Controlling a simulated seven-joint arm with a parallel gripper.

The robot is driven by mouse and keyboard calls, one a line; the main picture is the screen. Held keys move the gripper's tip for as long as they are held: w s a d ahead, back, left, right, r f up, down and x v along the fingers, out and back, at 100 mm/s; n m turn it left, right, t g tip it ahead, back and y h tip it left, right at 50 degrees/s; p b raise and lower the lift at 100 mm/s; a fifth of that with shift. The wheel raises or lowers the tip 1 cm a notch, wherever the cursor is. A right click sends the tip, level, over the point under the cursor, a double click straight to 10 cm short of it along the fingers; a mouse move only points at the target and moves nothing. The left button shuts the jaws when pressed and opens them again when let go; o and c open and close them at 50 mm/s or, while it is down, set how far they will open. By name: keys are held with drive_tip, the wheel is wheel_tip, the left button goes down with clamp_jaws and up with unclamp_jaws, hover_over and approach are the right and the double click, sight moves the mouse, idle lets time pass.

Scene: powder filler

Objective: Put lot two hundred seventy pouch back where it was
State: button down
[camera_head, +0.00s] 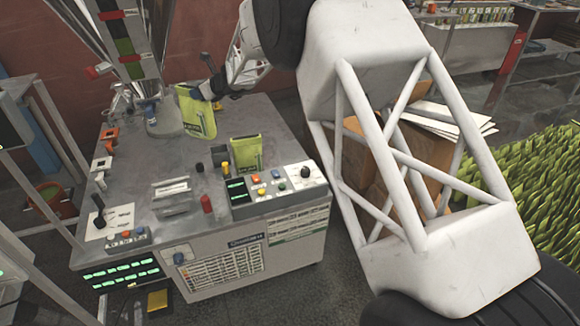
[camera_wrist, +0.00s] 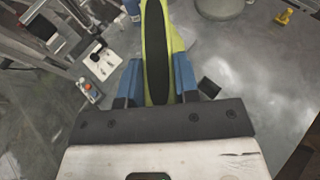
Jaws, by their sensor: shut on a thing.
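My gripper (camera_head: 209,90) is shut on a yellow-green pouch (camera_head: 196,113) and holds it upright by its upper part, over the back middle of the grey machine top. In the wrist view the same pouch (camera_wrist: 153,45) stands edge-on between the blue fingers of my gripper (camera_wrist: 157,80). A second yellow-green pouch (camera_head: 246,151) stands upright on the machine top, nearer the front right. The lot numbers on both pouches are too small to read.
The machine top (camera_head: 140,160) carries a control panel (camera_head: 272,187) with coloured buttons, a red knob (camera_head: 206,203), a small black block (camera_head: 222,155) and a slotted metal plate (camera_head: 172,188). A round metal base (camera_head: 163,118) stands behind.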

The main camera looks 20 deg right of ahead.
drive_tip(key=shift+s+d+r+m+t+h, duration=0.35)
drive_tip(key=shift+s+d+m+t+h, duration=0.95)
drive_tip(key=shift+d, duration=4.15)
drive_tip(key=shift+s+d+r+m+t+h, duration=0.5)
drive_tip(key=shift+s+d+m+h, duration=1.35)
drive_tip(key=shift+d, duration=3.55)
drive_tip(key=w+d+f+n+g+y, duration=0.1)
drive_tip(key=w+d+f+n+y, duration=0.1)
drive_tip(key=d+f, duration=0.5)
drive_tip(key=w+d+f+n+g+y, duration=0.2)
drive_tip(key=w+d+f+n+y, duration=0.1)
drive_tip(key=d+f, duration=0.4)
drive_tip(key=shift+w+d+f+n+y, duration=0.15)
drive_tip(key=shift+d+f+n+y, duration=0.3)
drive_tip(key=shift+f, duration=1.35)
drive_tip(key=shift+a, duration=0.15)
